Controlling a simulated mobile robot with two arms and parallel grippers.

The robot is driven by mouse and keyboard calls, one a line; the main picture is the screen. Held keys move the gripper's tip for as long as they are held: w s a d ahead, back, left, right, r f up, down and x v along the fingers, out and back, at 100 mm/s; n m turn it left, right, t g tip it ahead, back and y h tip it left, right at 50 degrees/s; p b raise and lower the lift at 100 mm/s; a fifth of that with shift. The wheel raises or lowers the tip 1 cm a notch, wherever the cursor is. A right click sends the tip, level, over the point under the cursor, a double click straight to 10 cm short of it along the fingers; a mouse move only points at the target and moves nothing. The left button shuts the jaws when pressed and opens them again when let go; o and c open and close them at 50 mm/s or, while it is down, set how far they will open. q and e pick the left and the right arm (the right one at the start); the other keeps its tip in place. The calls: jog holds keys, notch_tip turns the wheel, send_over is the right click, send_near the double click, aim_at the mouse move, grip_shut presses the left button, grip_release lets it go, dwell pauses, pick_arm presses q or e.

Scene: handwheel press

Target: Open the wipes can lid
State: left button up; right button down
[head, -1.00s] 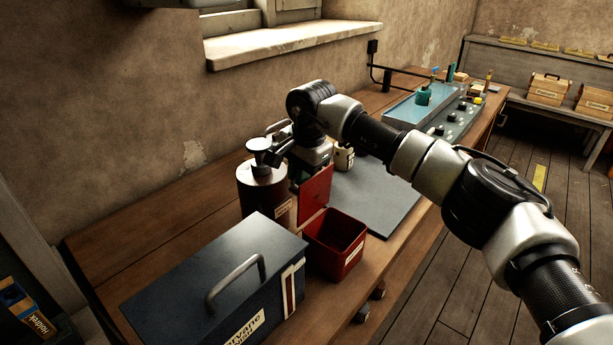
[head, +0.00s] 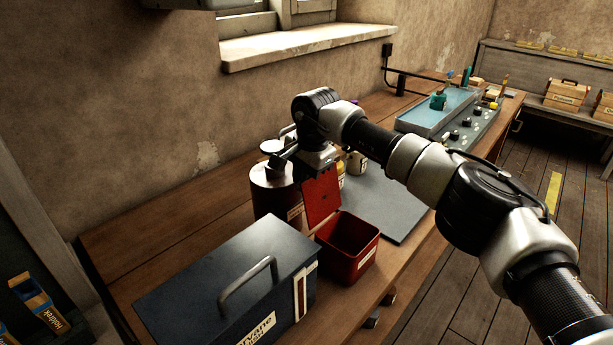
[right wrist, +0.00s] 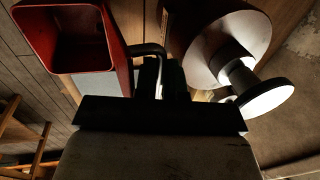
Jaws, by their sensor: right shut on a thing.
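The red wipes can (head: 366,262) stands on the bench with its mouth open. Its red lid (head: 321,196) stands raised at the can's back left edge, turned up toward the dark plunger can. My right gripper is behind the lid in the head view, with its fingers hidden there. In the right wrist view the gripper (right wrist: 160,78) is shut at a bent grey bar (right wrist: 148,49), which looks like the lid's handle. The open wipes can (right wrist: 118,45) also shows there, to the left. My left gripper is not in view.
The dark plunger can (head: 272,195) stands close to my right gripper; its metal top (right wrist: 268,97) is near in the wrist view. A dark blue toolbox (head: 205,285) stands in front. A grey mat (head: 395,205) lies right of the wipes can.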

jog(key=shift+a, duration=0.15)
jog(key=c, duration=1.5)
grip_release()
jog(key=shift+c, duration=0.2)
jog(key=shift+o, duration=1.2)
jog(key=shift+w+a+f, duration=0.15)
jog(key=shift+w+a, duration=0.05)
jog(key=shift+o, duration=0.5)
jog(key=shift+w+a, duration=0.15)
jog(key=shift+w, duration=0.05)
jog(key=shift+s+d, duration=0.15)
jog(key=shift+d, duration=0.1)
notch_tip(320, 180, up, 11)
jog(key=s+d+b, duration=0.1)
jog(key=shift+s+d+f, duration=0.15)
jog(key=shift+s+d, duration=0.05)
jog(key=shift+s, duration=0.1)
